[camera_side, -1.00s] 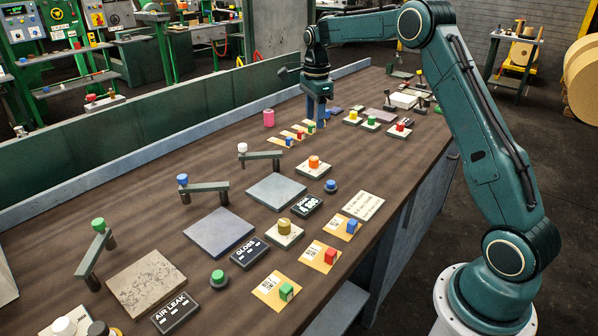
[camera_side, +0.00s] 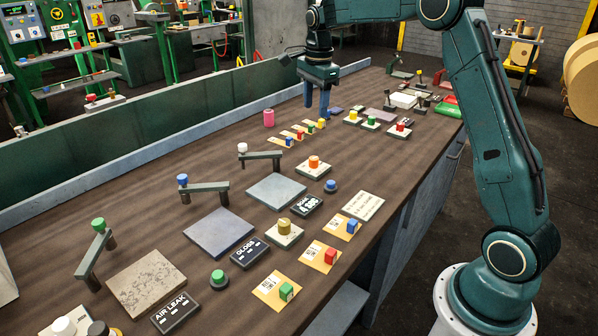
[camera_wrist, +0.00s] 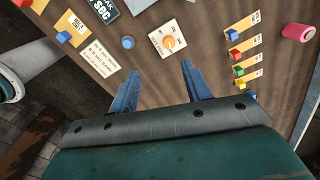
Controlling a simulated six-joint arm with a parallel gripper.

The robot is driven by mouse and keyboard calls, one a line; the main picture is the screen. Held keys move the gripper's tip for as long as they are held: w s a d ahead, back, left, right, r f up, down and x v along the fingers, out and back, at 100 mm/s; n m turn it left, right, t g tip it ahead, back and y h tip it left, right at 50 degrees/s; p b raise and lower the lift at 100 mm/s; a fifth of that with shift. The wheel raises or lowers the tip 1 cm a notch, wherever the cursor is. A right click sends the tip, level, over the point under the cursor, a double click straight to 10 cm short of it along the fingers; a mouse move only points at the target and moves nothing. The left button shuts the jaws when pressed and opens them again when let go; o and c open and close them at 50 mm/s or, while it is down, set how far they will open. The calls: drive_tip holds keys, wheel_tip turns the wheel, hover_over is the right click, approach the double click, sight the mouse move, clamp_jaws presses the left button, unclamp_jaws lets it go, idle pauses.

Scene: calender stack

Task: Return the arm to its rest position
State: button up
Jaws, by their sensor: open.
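My gripper (camera_side: 316,103) hangs above the far part of the brown bench (camera_side: 150,228) in the side view, with its blue fingers pointing down. In the wrist view my gripper (camera_wrist: 156,78) shows two blue fingers spread apart with nothing between them. Below it in the side view is a row of tan cards with small coloured blocks (camera_side: 299,134). The same blocks show in the wrist view (camera_wrist: 238,70), to the right of the fingers. The fingers are clear of the bench and touch nothing that I can see.
Bases with coloured knobs (camera_side: 371,123) are to the right. Nearer are grey plates (camera_side: 219,232), low swing arms (camera_side: 204,187) and dark label blocks (camera_side: 250,252). A green panel (camera_side: 120,150) runs along the bench's back edge.

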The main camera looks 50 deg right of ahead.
drive_tip(key=s+a+r+n+t, duration=0.1)
drive_tip(key=s+a+r+n, duration=0.4)
drive_tip(key=s, duration=0.3)
drive_tip(key=s+a+r+n+t, duration=0.2)
drive_tip(key=s+a+r+n, duration=0.2)
drive_tip(key=s+a+n, duration=0.25)
drive_tip(key=s+a+f+n+t, duration=0.1)
drive_tip(key=s+a+f+n, duration=0.1)
drive_tip(key=s+n, duration=0.3)
drive_tip(key=s+a+f+n+t, duration=0.1)
drive_tip(key=s+a+f+n, duration=0.2)
drive_tip(key=s, duration=1)
drive_tip(key=shift+a+n, duration=0.3)
drive_tip(key=shift+n, duration=0.65)
